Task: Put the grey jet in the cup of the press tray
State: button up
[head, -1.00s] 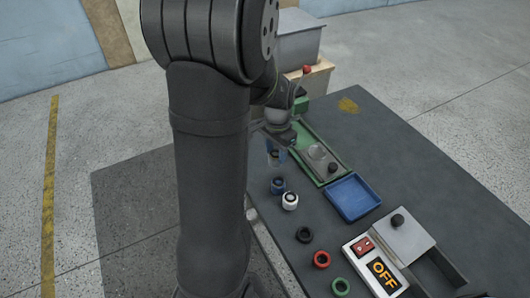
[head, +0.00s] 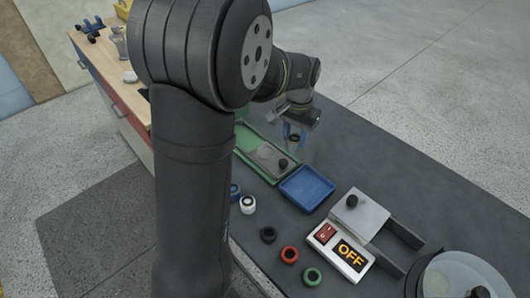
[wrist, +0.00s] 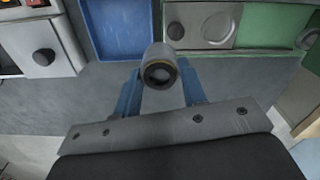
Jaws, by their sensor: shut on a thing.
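The grey jet (wrist: 159,70), a short grey cylinder with a dark bore, is between the blue fingers of my gripper (wrist: 160,88) in the wrist view. My gripper (head: 295,133) is shut on it and holds it above the table in the head view, behind the blue tray. The press tray (head: 248,157) is green, with a grey plate (head: 266,152) bearing a round cup and a black knob (head: 283,163). In the wrist view the cup (wrist: 217,27) looks empty, up and right of the jet, which is apart from it.
A blue tray (head: 308,189) lies beside the press tray. White (head: 248,205), blue, black (head: 268,234), red (head: 289,254) and green (head: 312,277) jets stand along the near edge. A switch box reading OFF (head: 351,254) and a plate with a knob (head: 354,214) lie to the right.

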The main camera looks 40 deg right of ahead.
jog(key=w+f, duration=0.2)
jog(key=w, duration=0.1)
jog(key=w+f, duration=0.2)
jog(key=w, duration=0.2)
jog(key=w+f, duration=0.2)
jog(key=w, duration=0.2)
jog(key=shift+a+f, duration=0.3)
jog(key=shift+f, duration=0.1)
jog(key=shift+w+f, duration=0.15)
jog(key=shift+f, duration=1.85)
jog(key=shift+f, duration=0.2)
jog(key=o, duration=1)
jog(key=shift+c, duration=0.2)
jog(key=shift+r, duration=0.1)
notch_tip(320, 180, up, 12)
